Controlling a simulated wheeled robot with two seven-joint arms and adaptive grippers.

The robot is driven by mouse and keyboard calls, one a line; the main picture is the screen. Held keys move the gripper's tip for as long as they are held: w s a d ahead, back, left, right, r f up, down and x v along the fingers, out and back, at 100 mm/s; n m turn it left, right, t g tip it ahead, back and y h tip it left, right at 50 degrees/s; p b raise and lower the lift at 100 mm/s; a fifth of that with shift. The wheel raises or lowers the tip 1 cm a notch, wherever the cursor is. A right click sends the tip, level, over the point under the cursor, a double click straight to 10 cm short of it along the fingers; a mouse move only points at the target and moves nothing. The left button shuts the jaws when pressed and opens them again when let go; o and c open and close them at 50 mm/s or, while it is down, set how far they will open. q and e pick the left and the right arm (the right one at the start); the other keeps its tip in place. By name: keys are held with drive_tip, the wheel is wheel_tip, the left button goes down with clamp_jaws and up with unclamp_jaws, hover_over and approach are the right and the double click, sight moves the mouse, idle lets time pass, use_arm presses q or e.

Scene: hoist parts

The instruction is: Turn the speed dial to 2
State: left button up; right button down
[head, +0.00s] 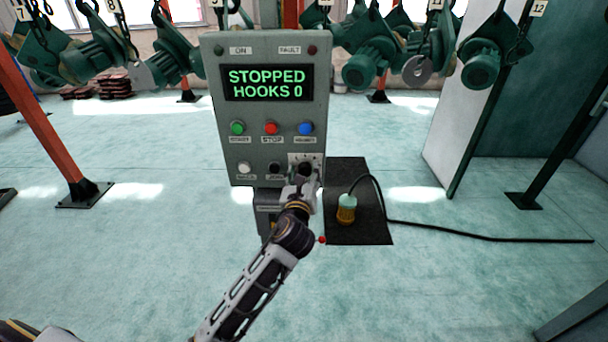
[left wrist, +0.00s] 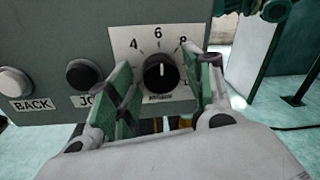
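The speed dial (left wrist: 161,73) is a black knob on a white plate marked 4, 6 and 8 in the left wrist view. Its white pointer line points up at the 6. Other marks on the plate are hidden by my fingers or too small to read. My left gripper (left wrist: 165,92) is open, with one green-padded finger on each side of the knob; I cannot tell if either touches it. In the head view my left gripper (head: 303,179) is at the lower right corner of the grey control panel (head: 222,110) and partly covers the dial. My right gripper is out of view.
The panel display (head: 267,83) reads STOPPED, HOOKS 0. Black JOG (left wrist: 84,74) and white BACK (left wrist: 14,82) buttons sit left of the dial. Green, red and blue buttons are above.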

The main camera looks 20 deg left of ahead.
use_arm(q)
drive_tip(key=c, duration=0.7)
drive_tip(key=shift+c, duration=0.2)
